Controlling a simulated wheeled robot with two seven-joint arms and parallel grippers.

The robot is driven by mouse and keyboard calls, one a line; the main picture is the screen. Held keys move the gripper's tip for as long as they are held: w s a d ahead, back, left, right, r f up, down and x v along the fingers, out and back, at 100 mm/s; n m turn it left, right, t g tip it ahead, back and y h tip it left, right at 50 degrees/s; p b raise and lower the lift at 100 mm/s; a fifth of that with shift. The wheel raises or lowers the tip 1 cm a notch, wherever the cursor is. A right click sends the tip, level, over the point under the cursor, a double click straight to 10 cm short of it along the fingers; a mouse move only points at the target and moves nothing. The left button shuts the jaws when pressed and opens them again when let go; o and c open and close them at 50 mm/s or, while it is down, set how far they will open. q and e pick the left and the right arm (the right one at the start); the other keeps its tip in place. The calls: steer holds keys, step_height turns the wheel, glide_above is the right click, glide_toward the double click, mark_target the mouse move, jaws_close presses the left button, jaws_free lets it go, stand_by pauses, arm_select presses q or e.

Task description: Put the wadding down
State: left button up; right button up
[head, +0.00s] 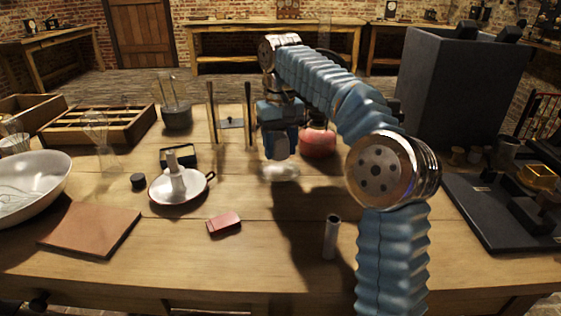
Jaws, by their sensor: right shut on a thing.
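My right gripper (279,154) points down over the middle of the table (270,272), its arm reaching in from the right. It is shut on the wadding (279,173), a pale, fluffy, whitish clump under the fingertips. The wadding is at or just above the table top; I cannot tell whether it touches. The gripper hides its upper part. My left gripper is not in view.
A round red vessel (318,143) stands close to the right of the gripper. Two wooden posts (249,113) stand to its left. A white candlestick-like holder (181,184), a red block (223,223) and a grey tube (331,237) are nearer. Table between them is bare.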

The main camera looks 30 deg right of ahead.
mark_target(280, 136)
steer(key=shift+f+b, duration=0.35)
steer(key=shift+f, duration=1.75)
steer(key=shift+f, duration=0.1)
steer(key=shift+f, duration=0.1)
steer(key=o, duration=0.7)
step_height(280, 136, up, 8)
steer(key=shift+p, duration=0.4)
